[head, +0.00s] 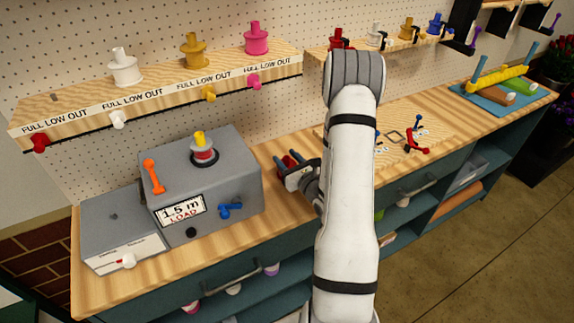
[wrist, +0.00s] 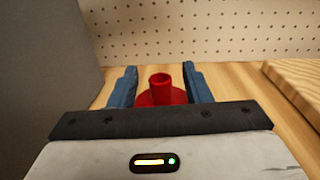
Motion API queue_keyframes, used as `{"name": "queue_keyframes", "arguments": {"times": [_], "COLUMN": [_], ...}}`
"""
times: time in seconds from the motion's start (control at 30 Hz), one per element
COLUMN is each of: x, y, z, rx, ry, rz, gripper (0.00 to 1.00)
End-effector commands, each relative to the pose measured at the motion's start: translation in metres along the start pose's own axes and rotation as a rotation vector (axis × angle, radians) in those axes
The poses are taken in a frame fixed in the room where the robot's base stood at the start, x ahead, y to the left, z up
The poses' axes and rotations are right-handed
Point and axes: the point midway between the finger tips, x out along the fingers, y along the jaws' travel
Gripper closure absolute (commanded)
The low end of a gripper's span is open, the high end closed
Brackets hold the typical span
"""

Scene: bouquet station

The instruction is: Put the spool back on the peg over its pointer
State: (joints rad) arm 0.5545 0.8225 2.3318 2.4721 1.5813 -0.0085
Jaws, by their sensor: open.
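A red spool (wrist: 161,86) stands upright between the two blue fingers of my gripper (wrist: 160,88), low over the wooden bench. In the head view my gripper (head: 290,163) is just right of the grey machine, with the red spool partly hidden. The fingers are apart on either side of the spool; I cannot tell whether they touch it. On the left shelf (head: 150,85) a short dark peg (head: 53,98) stands bare above the red pointer (head: 40,142). White (head: 124,70), yellow (head: 193,50) and pink (head: 257,40) spools stand above their own coloured pointers.
A pegboard rises behind. A wooden board (wrist: 300,80) is to the right in the wrist view. A farther shelf (head: 385,42) holds several spools.

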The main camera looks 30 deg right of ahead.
Motion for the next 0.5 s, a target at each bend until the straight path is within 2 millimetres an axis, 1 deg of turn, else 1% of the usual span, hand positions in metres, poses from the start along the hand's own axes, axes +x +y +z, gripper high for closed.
{"name": "queue_keyframes", "arguments": {"times": [0.03,0.1,0.3,0.5], "x": [0.0041,0.0061,0.0060,0.0058], "y": [0.0004,0.0001,-0.0003,-0.0005], "z": [0.0011,0.0002,-0.0006,-0.0005], "rx": [0.000,0.001,0.001,0.001], "ry": [0.000,0.000,0.001,0.000], "rz": [0.002,0.000,-0.001,-0.001], "gripper": [0.56,0.56,0.57,0.73]}}
